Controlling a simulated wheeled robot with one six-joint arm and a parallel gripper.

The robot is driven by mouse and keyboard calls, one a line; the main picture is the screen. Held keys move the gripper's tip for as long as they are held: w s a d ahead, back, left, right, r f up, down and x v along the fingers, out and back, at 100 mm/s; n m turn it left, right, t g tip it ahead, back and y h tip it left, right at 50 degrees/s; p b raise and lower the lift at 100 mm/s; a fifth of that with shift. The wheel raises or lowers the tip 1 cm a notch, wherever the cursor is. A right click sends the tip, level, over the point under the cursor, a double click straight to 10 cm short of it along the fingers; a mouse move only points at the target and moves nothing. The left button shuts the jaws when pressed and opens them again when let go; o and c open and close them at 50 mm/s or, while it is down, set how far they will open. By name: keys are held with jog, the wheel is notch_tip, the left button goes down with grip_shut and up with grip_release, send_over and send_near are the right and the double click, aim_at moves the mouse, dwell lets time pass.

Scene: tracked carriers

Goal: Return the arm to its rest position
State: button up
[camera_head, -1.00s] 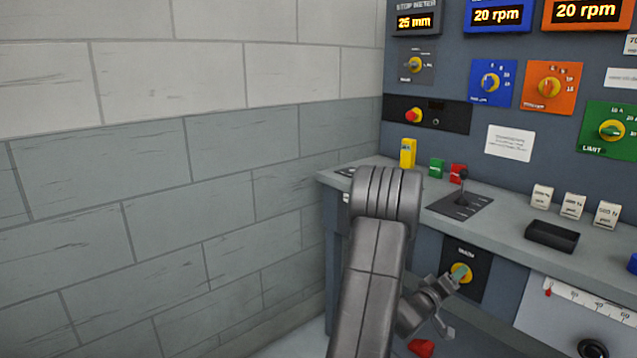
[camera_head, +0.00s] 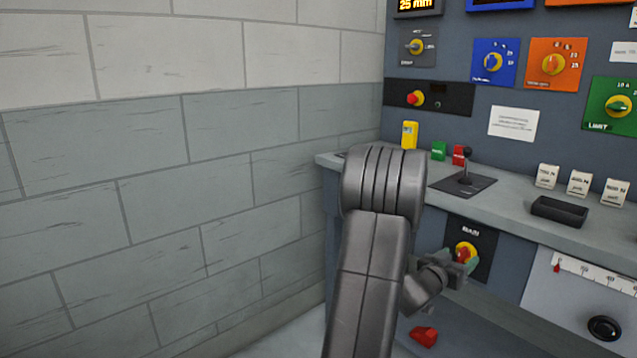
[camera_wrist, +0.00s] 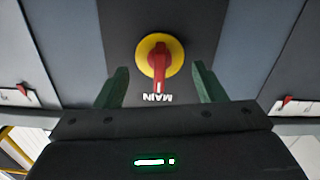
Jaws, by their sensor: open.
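The arm reaches down the front of a grey console, with its large grey link (camera_head: 375,270) filling the middle of the head view. My gripper (camera_head: 462,268) is small there, just in front of the MAIN switch (camera_head: 466,250), a red handle on a yellow disc. In the wrist view my gripper (camera_wrist: 158,78) shows two green fingers spread apart with nothing between them. The MAIN switch (camera_wrist: 160,60) is beyond and between the fingertips, apart from them. Its red handle points toward the upside-down MAIN label. Part of the forearm is hidden behind the large link.
A console desk (camera_head: 520,205) juts out above my gripper, carrying a black lever (camera_head: 466,170) and a black tray (camera_head: 558,209). A red piece (camera_head: 424,336) is low beside the arm. A block wall (camera_head: 150,200) is at left, with open space before it.

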jog(key=shift+m+b, duration=0.45)
jog(key=shift+m, duration=0.45)
